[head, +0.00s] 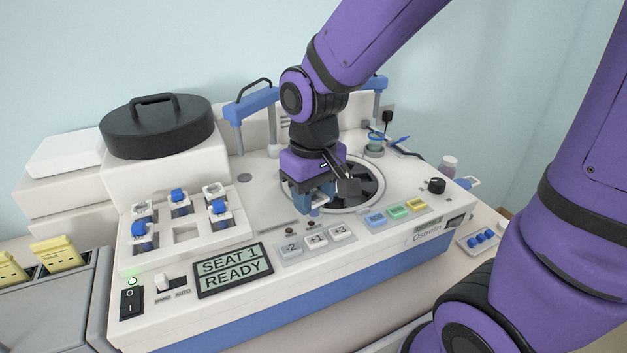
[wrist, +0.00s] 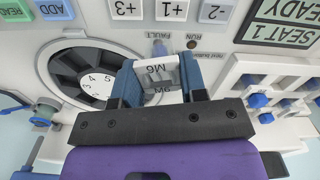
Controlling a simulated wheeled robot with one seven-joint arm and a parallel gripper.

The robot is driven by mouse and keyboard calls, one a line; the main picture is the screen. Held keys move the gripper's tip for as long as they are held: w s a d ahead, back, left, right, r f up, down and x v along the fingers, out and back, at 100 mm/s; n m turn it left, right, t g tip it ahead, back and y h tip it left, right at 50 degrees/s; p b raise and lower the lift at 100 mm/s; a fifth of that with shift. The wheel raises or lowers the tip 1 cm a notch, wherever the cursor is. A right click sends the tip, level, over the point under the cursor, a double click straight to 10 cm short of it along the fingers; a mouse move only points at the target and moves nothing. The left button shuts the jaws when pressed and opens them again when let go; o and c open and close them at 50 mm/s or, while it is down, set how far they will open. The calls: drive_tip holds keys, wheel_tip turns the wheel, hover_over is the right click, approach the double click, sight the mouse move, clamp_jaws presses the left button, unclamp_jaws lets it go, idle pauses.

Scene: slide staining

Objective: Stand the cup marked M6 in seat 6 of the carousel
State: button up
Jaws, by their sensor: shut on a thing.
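The cup marked M6 (wrist: 157,72) is a pale cup with its label facing the wrist camera. My gripper (wrist: 158,85) is shut on it, one blue finger on each side. In the head view my gripper (head: 313,200) hangs over the machine deck, in front and to the left of the carousel (head: 368,193). The carousel is a dark round well with a white numbered hub; in the wrist view (wrist: 62,72) 3, 4 and 5 are readable. My gripper hides part of the carousel, and I cannot see seat 6.
The display (head: 233,270) reads SEAT 1 READY. Buttons -2, +1 and +3 (head: 340,232) line the front deck. A rack (head: 186,234) at left holds several blue-topped cups. A black round lid (head: 157,126) stands behind it. A blue bridge (head: 257,103) rises behind my gripper.

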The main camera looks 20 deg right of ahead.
drive_tip(key=w+d, duration=0.1)
drive_tip(key=w, duration=0.2)
drive_tip(key=w+d, duration=0.1)
drive_tip(key=w, duration=0.2)
drive_tip(key=w+d+f, duration=0.1)
drive_tip(key=w, duration=0.3)
drive_tip(key=shift+d, duration=0.1)
drive_tip(key=f, duration=0.1)
drive_tip(key=w+f, duration=0.1)
drive_tip(key=f, duration=0.1)
drive_tip(key=shift+d+f, duration=0.15)
drive_tip(key=shift+f, duration=0.1)
drive_tip(key=shift+f, duration=0.45)
drive_tip(key=o, duration=0.9)
